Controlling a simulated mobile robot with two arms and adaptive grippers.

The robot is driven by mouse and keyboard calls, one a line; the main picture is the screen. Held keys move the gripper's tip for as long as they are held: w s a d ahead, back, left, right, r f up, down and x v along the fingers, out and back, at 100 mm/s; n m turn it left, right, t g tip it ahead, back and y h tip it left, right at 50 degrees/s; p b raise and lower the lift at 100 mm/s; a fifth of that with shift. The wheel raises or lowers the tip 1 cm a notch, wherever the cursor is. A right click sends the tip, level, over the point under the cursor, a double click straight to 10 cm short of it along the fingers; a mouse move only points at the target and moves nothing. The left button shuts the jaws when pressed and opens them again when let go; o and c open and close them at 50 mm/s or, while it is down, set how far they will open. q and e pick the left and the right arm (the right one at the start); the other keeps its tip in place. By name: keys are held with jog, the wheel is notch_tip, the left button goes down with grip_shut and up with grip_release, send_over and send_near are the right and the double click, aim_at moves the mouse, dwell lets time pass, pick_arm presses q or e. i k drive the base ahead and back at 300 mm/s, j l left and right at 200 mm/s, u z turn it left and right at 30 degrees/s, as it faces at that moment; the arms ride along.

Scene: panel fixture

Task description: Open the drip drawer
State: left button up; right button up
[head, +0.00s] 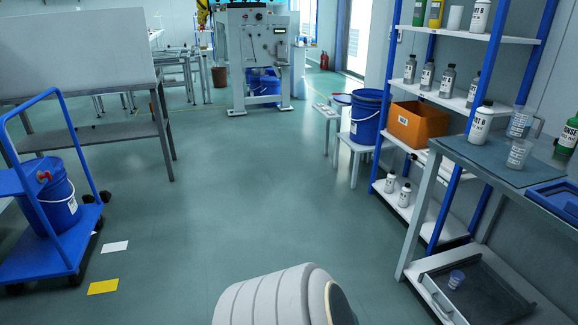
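At the lower right, under the grey bench (500,165), a low pale unit holds a dark flat tray (490,300). It looks like the drip drawer, but I cannot tell for sure, nor how far it is open. A small clear bluish cup (456,279) stands on the dark surface. A small handle (441,303) shows on the unit's near left face. The picture's bottom edge cuts off part of the unit. Neither of my grippers is in view. A white rounded part of my own body shows at the bottom centre.
A shelf rack with bottles and an orange bin (418,123) stands at the right, with a blue bucket (367,116) beside it. A blue cart (45,235) is at the left. A grey machine (257,55) stands far back. The middle floor is clear.

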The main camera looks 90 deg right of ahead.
aim_at(483, 297)
jog(key=z, duration=4.1)
